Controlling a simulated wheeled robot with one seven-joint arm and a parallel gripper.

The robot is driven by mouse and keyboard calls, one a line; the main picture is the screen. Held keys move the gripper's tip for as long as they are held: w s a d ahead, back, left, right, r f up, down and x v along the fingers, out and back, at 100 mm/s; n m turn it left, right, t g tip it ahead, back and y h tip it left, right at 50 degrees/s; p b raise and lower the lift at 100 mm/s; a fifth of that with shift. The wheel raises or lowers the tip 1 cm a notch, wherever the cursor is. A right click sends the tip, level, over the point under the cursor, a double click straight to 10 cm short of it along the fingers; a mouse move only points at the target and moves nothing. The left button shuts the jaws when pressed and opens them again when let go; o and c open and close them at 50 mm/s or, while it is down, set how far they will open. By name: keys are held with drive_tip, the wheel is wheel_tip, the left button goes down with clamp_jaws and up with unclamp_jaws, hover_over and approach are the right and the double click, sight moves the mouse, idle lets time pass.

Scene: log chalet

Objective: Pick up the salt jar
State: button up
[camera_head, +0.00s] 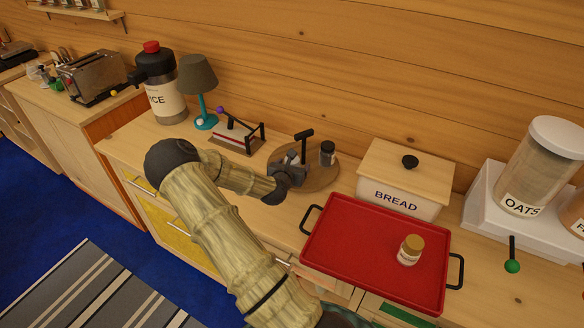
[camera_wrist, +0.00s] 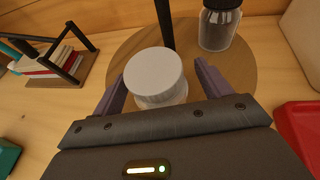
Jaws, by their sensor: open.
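A jar with a white lid and pale body, which looks like the salt jar (camera_wrist: 155,74), stands on a round wooden board (camera_wrist: 242,72). No label on it is readable. My gripper (camera_wrist: 160,73) is open, with one finger on each side of this jar; I cannot tell whether either finger touches it. In the head view my gripper (camera_head: 290,168) is over the board (camera_head: 318,181) and mostly hides the jar. A second jar with dark contents (camera_wrist: 217,26) stands behind and right of it; it also shows in the head view (camera_head: 327,153).
A dark upright handle (camera_wrist: 165,22) rises from the board just behind the white-lidded jar. A red tray (camera_head: 345,240) holding a small gold-lidded jar (camera_head: 410,250) and a bread box (camera_head: 398,190) are to the right.

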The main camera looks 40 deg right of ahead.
drive_tip(key=shift+w+d+f, duration=0.2)
drive_tip(key=shift+w+d, duration=0.05)
drive_tip(key=shift+d, duration=0.1)
drive_tip(key=c, duration=1.2)
